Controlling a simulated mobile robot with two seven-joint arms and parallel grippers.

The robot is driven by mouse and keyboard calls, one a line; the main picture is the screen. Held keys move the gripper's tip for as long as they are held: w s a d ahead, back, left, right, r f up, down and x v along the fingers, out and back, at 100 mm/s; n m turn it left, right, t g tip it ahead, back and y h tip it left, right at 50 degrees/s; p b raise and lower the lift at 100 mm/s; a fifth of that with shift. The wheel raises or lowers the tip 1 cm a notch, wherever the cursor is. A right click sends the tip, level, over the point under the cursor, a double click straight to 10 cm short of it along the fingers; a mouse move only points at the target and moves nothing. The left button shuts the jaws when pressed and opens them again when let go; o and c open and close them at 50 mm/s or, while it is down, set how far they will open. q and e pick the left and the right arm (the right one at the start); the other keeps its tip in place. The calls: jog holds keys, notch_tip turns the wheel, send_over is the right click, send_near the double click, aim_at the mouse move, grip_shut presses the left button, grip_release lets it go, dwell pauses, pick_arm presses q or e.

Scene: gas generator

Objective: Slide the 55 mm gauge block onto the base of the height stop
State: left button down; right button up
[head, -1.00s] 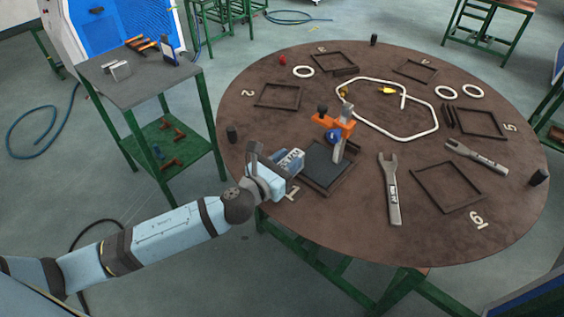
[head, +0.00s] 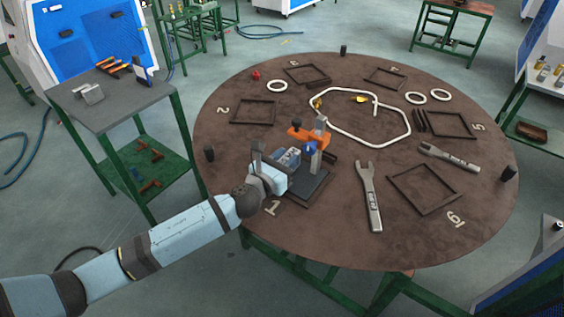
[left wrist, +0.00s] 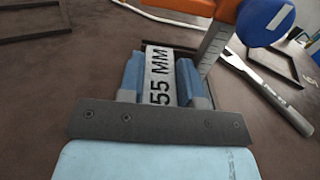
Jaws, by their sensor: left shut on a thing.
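My left gripper (head: 284,168) is shut on the 55 mm gauge block (left wrist: 160,76), a pale block with dark "55 MM" lettering between the two blue fingers in the left wrist view. The height stop has an upright grey post (head: 316,160), an orange arm (head: 307,137) and a blue knob (head: 310,149). Its dark flat base (head: 312,189) is partly hidden by my gripper. The block is over the base, left of the post. I cannot tell whether it touches the base. The post also shows right of the fingers in the left wrist view (left wrist: 214,46). My right gripper is not in view.
The round brown table (head: 310,225) holds several dark square frames, white rings, a bent white tube (head: 400,138) and two wrenches, one (head: 370,198) right of the stop. A dark peg (head: 209,154) stands at the left rim. A grey side table (head: 105,108) is at left.

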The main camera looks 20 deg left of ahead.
pick_arm(q)
jog(key=shift+w, duration=0.1)
jog(key=shift+f, duration=0.15)
dwell(0.5)
jog(key=c, duration=0.7)
grip_release()
jog(key=b+v, duration=0.1)
jog(key=v, duration=1.1)
jog(key=shift+s+a+b, duration=0.1)
jog(key=shift+s+b, duration=0.25)
jog(key=shift+s+a, duration=0.2)
jog(key=shift+s, duration=0.35)
